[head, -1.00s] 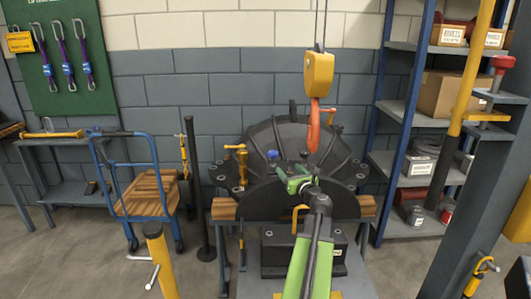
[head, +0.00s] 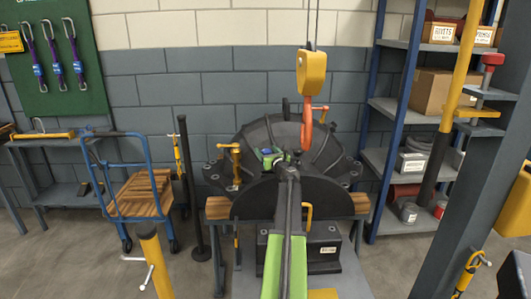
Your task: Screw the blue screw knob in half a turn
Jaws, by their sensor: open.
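The blue screw knob (head: 266,151) shows as a small blue patch on the dark split casing (head: 309,146). My green gripper (head: 268,158) is at the knob, with green parts on both sides of it in the picture. The gripper is open. The view is too small to tell whether the jaws touch the knob. My arm reaches up from the bottom and hides part of the casing's front.
A yellow hoist block with an orange hook (head: 307,135) hangs just right of my gripper. A yellow clamp (head: 235,160) stands left of the knob, and an orange-handled one (head: 320,110) stands behind. The casing rests on wooden beams (head: 218,208).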

